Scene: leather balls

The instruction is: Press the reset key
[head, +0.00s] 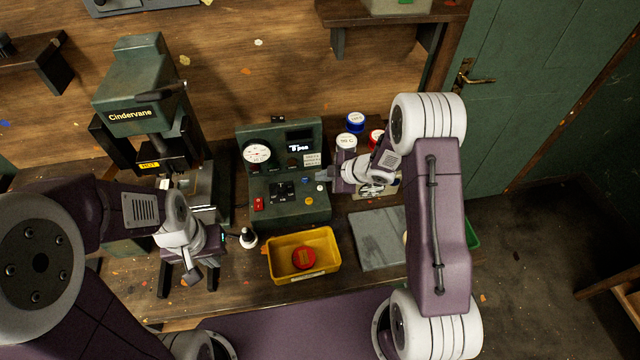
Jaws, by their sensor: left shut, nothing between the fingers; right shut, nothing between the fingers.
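A green control box (288,213) stands on the bench at the middle, with a round white gauge (257,152) and a small dark display (299,136). Its sloped panel carries a red switch (258,204), a black block (282,190), a blue button (306,181), a white button (320,188) and a yellow button (309,201). The labels are too small to tell which is the reset key. My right gripper (325,177) is shut and empty at the box's right edge, close to the white and blue buttons. My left gripper (190,276) is shut and empty over the bench's front left.
A green Cindervane press (140,85) stands at the left. A yellow bin (270,253) with a red round tin (304,258) sits in front of the box. A grey slab (375,240) lies at its right. Blue, white and red-lidded tins (355,122) stand behind my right gripper.

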